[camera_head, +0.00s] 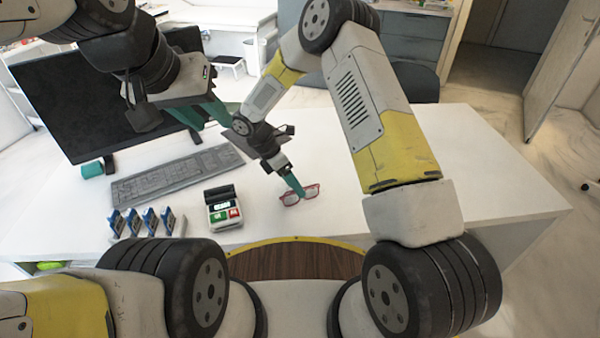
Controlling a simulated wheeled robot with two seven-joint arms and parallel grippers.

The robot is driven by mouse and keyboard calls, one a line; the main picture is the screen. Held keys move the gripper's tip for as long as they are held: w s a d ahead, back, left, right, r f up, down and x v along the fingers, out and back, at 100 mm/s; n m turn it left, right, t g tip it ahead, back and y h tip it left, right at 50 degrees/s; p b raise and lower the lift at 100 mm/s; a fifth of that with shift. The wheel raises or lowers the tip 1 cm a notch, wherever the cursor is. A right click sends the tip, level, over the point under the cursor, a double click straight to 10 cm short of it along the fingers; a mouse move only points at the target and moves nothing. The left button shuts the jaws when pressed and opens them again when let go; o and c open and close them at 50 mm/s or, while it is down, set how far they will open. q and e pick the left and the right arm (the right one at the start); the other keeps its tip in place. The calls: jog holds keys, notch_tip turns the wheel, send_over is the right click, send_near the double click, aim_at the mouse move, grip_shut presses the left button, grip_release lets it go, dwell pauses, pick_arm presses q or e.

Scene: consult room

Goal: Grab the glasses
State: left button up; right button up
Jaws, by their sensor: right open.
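The glasses (312,190) have a red frame and lie on the white desk near its front edge, right of the card terminal. My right gripper (297,188) reaches down to them, its teal fingers overlapping the middle of the frame and hiding part of it. It is open; whether the fingers touch the glasses I cannot tell. My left gripper (213,127) is in front of the monitor, above the back of the keyboard, well left of the glasses. Its two teal fingers are apart with nothing between them.
On the white desk (480,190) stand a black monitor (75,110), a grey keyboard (175,175), a card terminal (222,208) and a rack of small blue items (150,220). A teal cup (92,170) is at the left. The desk's right part is clear.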

jog(key=shift+d+f, duration=0.15)
jog(key=shift+f, duration=0.1)
grip_shut()
